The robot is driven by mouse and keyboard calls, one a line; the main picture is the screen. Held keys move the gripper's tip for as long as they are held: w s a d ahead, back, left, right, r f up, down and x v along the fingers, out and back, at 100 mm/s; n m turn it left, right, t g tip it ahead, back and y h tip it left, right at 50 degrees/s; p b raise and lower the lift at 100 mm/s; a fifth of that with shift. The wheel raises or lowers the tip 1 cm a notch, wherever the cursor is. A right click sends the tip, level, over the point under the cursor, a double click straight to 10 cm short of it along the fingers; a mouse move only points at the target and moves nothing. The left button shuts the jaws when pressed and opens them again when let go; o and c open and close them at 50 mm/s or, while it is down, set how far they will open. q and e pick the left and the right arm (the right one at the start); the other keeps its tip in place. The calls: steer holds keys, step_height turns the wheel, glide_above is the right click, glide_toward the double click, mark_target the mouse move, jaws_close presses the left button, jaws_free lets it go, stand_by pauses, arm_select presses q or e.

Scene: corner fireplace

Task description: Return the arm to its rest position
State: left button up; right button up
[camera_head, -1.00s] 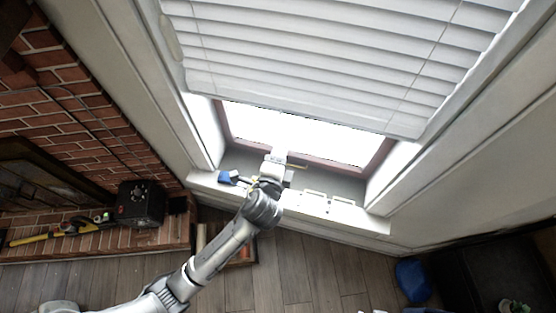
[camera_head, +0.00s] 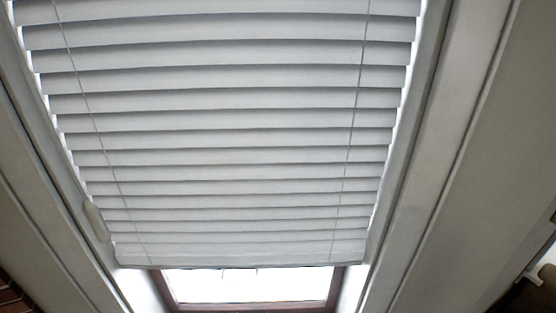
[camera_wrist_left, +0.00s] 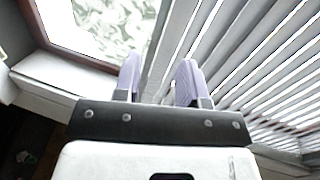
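My left gripper (camera_wrist_left: 160,74) shows in the left wrist view. Its two pale purple fingers stand apart, with a clear gap and nothing between them. Window glass (camera_wrist_left: 105,22) is beyond the fingers at the upper left, and white blind slats (camera_wrist_left: 250,55) are at the right. I cannot tell how far the fingers are from the blind. Neither arm shows in the head view. My right gripper is not in view.
In the head view a white slatted blind (camera_head: 230,130) fills the middle, with a brown-framed window (camera_head: 250,286) below it. Pale wall and trim (camera_head: 440,150) stand at the right. Brick (camera_head: 14,298) shows at the lower left corner.

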arm_select(q)
steer(key=s+a+f+n+g+p, duration=0.1)
steer(key=s+a+f+n+g, duration=0.1)
steer(key=s, duration=0.7)
steer(key=s+a+f+n+g+h+p, duration=0.1)
steer(key=s+a+f+n+g+p, duration=0.1)
steer(key=s+n+g, duration=0.4)
steer(key=s+a+f+n+g+p, duration=0.1)
steer(key=s+a+f+n+g, duration=0.1)
steer(key=s, duration=1.1)
steer(key=a+n+g, duration=0.1)
steer(key=a+n, duration=0.1)
steer(key=n, duration=0.1)
steer(key=shift+a+f+n+g+h+p, duration=0.25)
steer(key=shift+a+n+g+h+p, duration=0.05)
steer(key=shift+a+g+h+p, duration=0.1)
steer(key=shift+o, duration=0.4)
